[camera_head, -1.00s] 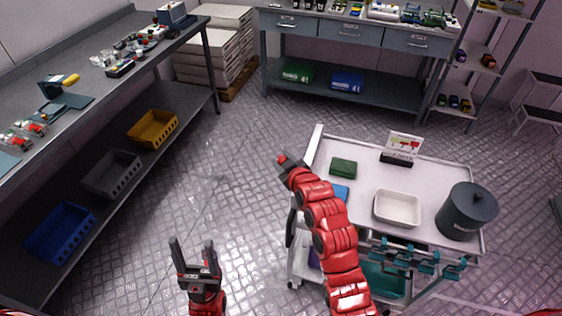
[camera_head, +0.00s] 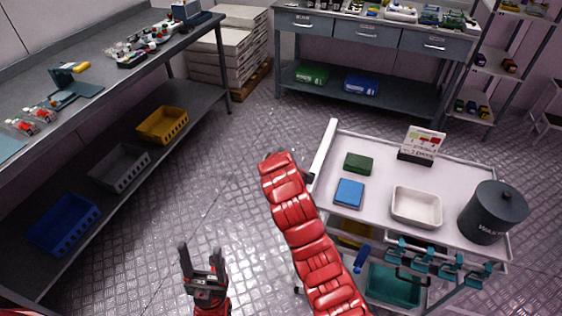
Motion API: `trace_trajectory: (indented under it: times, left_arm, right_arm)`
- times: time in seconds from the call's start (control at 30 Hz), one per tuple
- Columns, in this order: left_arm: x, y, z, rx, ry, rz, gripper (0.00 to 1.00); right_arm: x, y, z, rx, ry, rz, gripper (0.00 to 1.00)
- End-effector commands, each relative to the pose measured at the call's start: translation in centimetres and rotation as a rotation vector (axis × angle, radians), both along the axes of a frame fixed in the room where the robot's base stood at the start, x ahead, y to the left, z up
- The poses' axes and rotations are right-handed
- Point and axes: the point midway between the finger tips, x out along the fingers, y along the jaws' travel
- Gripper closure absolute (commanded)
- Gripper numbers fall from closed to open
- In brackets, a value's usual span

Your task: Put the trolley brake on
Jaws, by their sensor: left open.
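The trolley (camera_head: 455,178) stands at the right with a pale top. A small blue lever-like piece (camera_head: 361,258) shows at its near side, beside my red right arm; I cannot tell whether it is the brake. The trolley's wheels are mostly hidden. My left gripper (camera_head: 201,251) is open and empty over the bare floor, left of the trolley and apart from it. My right arm reaches up past the trolley's left edge, covering part of it; its gripper is not visible.
On the trolley are a green block (camera_head: 358,163), blue block (camera_head: 349,193), white tray (camera_head: 416,208), sign (camera_head: 423,142) and dark waste bin (camera_head: 491,213). Teal clips (camera_head: 436,264) line its near rail. A bench (camera_head: 205,93) with crates runs along the left; floor between is free.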

Motion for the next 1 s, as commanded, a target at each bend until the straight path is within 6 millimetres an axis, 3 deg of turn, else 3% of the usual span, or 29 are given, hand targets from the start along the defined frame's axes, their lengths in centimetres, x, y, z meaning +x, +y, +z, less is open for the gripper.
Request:
trace_trajectory:
  times: [0.57,0.6,0.7,0.77,1.0]
  left_arm:
    - [0.01,0.00,-0.38,0.000,0.000,0.000,0.37]
    - [0.01,0.00,-0.38,0.000,0.000,0.000,0.37]
    - [0.00,0.00,-0.37,0.000,0.000,0.000,0.37]
    - [0.00,0.00,-0.37,0.000,0.000,0.000,0.37]
    - [0.00,0.00,-0.35,0.000,0.000,0.000,0.37]
  right_arm:
    - [-0.17,0.03,-0.95,-0.001,0.012,-0.001,1.00]
    - [-0.17,0.02,-0.97,-0.001,0.013,-0.001,0.55]
    - [-0.16,0.03,-0.92,-0.001,0.012,0.000,0.37]
    - [-0.14,0.05,-0.86,0.000,0.010,0.000,0.28]
    - [-0.09,0.07,-0.70,0.000,0.007,0.000,0.28]
